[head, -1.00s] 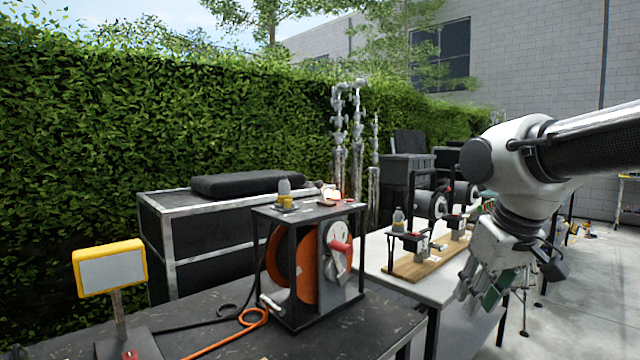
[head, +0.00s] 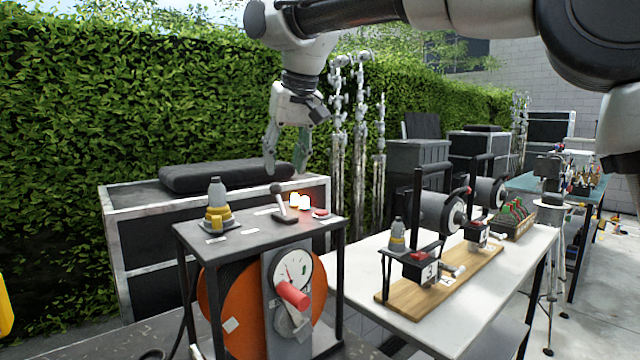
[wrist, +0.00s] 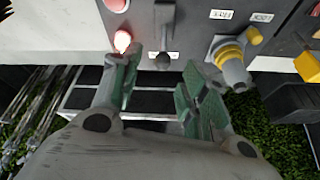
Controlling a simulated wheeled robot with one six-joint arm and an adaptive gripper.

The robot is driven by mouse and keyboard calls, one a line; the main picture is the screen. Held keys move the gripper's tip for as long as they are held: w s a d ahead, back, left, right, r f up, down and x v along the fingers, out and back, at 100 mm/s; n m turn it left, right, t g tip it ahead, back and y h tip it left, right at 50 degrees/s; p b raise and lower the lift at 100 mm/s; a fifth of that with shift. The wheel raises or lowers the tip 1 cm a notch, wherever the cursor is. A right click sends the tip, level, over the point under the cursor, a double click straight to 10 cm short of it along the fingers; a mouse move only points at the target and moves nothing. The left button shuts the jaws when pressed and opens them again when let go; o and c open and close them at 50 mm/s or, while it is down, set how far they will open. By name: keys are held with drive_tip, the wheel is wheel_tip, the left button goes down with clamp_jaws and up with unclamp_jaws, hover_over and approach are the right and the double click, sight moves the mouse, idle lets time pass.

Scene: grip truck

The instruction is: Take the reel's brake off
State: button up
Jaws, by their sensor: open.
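The reel (head: 236,305) is an orange drum in a black frame, with a dial and a red-handled crank (head: 293,295) on its front. On its grey top plate (head: 245,238) stands a lever with a dark round knob (head: 276,188), leaning to the left in the head view. A lit red-orange lamp (head: 300,201) is beside it. My gripper (head: 286,160) points down above the plate, open and empty. In the wrist view the lever's knob (wrist: 163,62) shows beyond the gap between my fingers (wrist: 158,85), apart from them. Which part is the brake is not labelled legibly.
On the plate are a grey bottle-shaped part with a yellow base (head: 217,205) and a red button (head: 320,212). A white table (head: 480,300) with smaller reels stands at right. A black case (head: 140,270) and hedge are behind.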

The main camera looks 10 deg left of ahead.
sight(275, 186)
drive_tip(key=shift+w+a+f, duration=0.25)
drive_tip(key=shift+a+f, duration=0.1)
drive_tip(key=shift+a, duration=0.25)
drive_tip(key=x, duration=0.7)
clamp_jaws()
